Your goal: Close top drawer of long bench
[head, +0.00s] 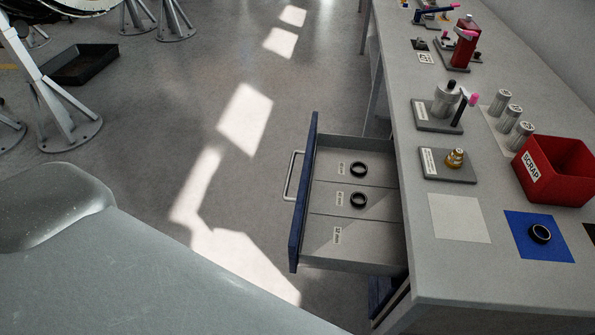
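The long bench (450,275) runs along the right side of the head view. Its top drawer (340,262) is pulled far out to the left, over the floor. The drawer has a dark blue front (303,200) with a pale bar handle (291,176) on its outer face. Inside are labelled compartments with a black ring (358,162) in the far one and another black ring (352,200) in the middle one. The near compartment holds no ring. Neither of my grippers is in view.
On the bench top stand a red scrap bin (560,190), several silver cylinders, fixtures on grey plates, and a blue mat (515,250) with a black ring. Floor left of the drawer is clear. A black tray (82,66) and grey stands (65,120) are at far left.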

